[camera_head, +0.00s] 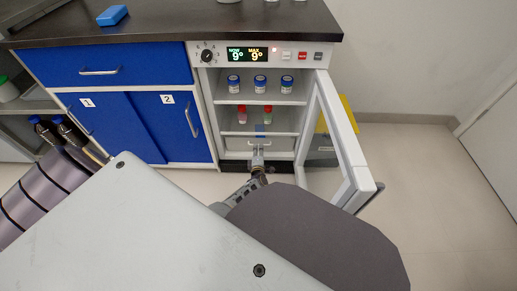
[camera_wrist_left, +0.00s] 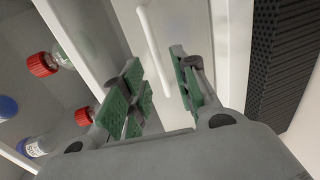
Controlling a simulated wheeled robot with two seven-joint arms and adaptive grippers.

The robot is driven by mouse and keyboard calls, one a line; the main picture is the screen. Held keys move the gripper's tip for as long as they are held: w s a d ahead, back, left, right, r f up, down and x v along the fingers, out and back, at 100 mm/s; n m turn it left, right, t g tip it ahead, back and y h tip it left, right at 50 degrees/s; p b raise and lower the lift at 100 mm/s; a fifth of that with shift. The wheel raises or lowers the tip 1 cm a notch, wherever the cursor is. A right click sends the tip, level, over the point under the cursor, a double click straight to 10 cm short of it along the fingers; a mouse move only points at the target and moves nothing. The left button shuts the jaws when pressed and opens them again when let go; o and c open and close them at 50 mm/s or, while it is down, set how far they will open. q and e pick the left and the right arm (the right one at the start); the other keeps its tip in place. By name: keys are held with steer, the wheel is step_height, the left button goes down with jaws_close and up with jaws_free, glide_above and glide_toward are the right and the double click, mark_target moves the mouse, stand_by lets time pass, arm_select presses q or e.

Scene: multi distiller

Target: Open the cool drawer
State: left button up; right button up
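The cool cabinet (camera_head: 207,108) stands open, its glass door (camera_head: 348,150) swung out to the right. Its low white drawer (camera_head: 234,144) sits under the shelves and looks shut. In the left wrist view, the drawer front (camera_wrist_left: 205,22) carries a white bar handle (camera_wrist_left: 152,42). My left gripper (camera_head: 257,153) is at the drawer front. In the left wrist view, its green-padded fingers (camera_wrist_left: 160,88) are spread on either side of the handle's line, with a gap to the handle. Nothing is held. My right gripper is not in view.
A blue drawer (camera_head: 110,68) and sliding doors (camera_head: 160,125) are to the left. The floor (camera_head: 440,180) right of the door is clear.

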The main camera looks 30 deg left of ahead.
arm_select(q)
steer(key=b+x, duration=0.2)
steer(key=x, duration=0.1)
steer(key=shift+w+a+f, duration=0.1)
steer(key=shift+w+a, duration=0.1)
steer(key=shift+w, duration=0.1)
stand_by(0.3)
steer(key=c, duration=0.6)
jaws_close()
